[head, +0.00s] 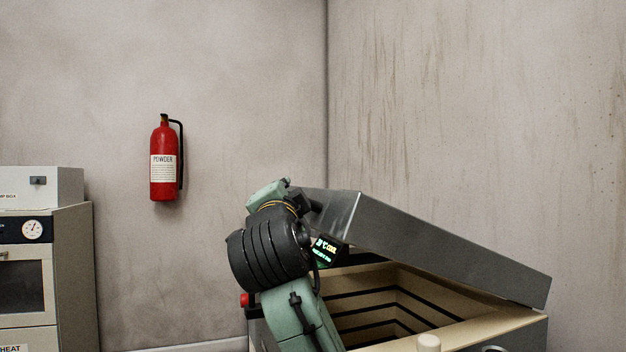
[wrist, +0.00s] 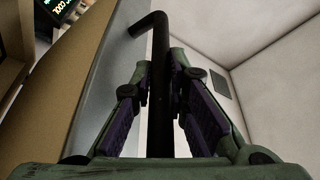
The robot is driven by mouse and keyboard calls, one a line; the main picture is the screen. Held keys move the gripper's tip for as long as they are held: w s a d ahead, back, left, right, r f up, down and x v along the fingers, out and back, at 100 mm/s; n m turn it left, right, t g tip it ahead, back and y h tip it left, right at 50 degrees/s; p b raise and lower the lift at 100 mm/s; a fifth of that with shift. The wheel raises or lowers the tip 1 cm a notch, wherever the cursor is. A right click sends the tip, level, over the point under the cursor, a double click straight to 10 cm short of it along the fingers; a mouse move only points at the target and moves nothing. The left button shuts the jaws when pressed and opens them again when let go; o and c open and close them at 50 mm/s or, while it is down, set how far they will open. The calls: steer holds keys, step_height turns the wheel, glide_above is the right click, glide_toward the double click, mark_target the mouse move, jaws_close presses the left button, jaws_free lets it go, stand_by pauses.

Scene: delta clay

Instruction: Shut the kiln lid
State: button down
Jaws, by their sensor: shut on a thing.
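The kiln (head: 490,336) is at the lower right of the head view, its pale, dark-grooved inside partly showing. Its grey lid (head: 440,250) is partly open, tilted with the left end raised and the right end low at the kiln's rim. In the wrist view the lid's grey side (wrist: 112,65) and tan underside (wrist: 62,85) stand left of my gripper (wrist: 160,85). My gripper is shut on the black bar handle (wrist: 159,45), which runs between its two fingers. In the head view my arm hides the handle and fingers.
A lit display (head: 326,249) shows beside my arm. A red fire extinguisher (head: 163,165) hangs on the left wall. A grey oven-like cabinet (head: 70,275) with a white box (head: 45,187) on top stands at the far left. The space above the lid looks clear.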

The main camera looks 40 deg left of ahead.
steer(key=s+a+f+n+y+b, duration=0.1)
steer(key=f+n+b, duration=0.2)
steer(key=f, duration=0.8)
steer(key=s+a+f+n+y+b, duration=0.1)
steer(key=s+f+n+b, duration=0.1)
steer(key=f+b, duration=0.6)
step_height(320, 180, down, 3)
steer(key=shift+a+n+y, duration=0.2)
steer(key=shift+n+y, duration=0.1)
steer(key=shift+n, duration=0.1)
steer(key=shift+s+f, duration=0.1)
steer(key=shift+s, duration=0.05)
steer(key=c, duration=1.8)
jaws_free()
steer(key=shift+g, duration=0.3)
steer(key=shift+o, duration=1.2)
steer(key=v, duration=1.2)
